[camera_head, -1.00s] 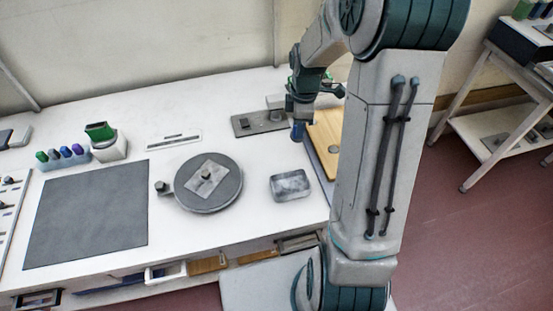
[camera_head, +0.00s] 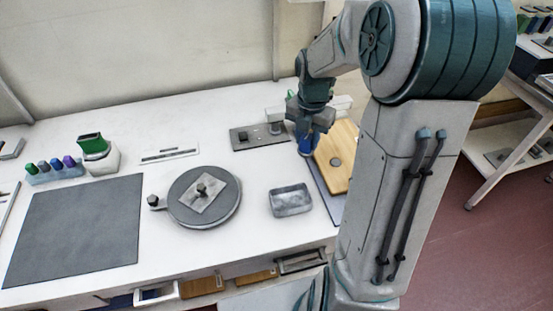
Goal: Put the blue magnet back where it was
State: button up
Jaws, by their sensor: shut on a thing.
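My gripper (camera_head: 306,133) points down at the back right of the white table. It is shut on a blue thing (camera_head: 305,145), which I take to be the blue magnet. The blue thing hangs beside the left edge of a wooden board (camera_head: 342,150). Whether it touches anything below is too small to tell. The gripper fingers are partly hidden by the wrist.
A grey metal tray (camera_head: 290,200), a round turntable (camera_head: 204,197) with a plate and knob, and a dark mat (camera_head: 75,230) lie on the table. A grey plate with a post (camera_head: 258,137) stands just left of my gripper. Several coloured bottles (camera_head: 56,168) stand at left.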

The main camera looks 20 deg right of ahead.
jog(key=w+a+f, duration=0.1)
jog(key=a, duration=0.1)
jog(key=w+a+f, duration=0.1)
jog(key=a+f, duration=0.1)
jog(key=w+a+f, duration=0.2)
jog(key=a, duration=0.1)
jog(key=shift+a, duration=0.1)
jog(key=shift+f+p, duration=0.45)
jog(key=shift+f, duration=1.5)
jog(key=shift+f, duration=0.2)
jog(key=o, duration=1.1)
jog(key=shift+r, duration=0.1)
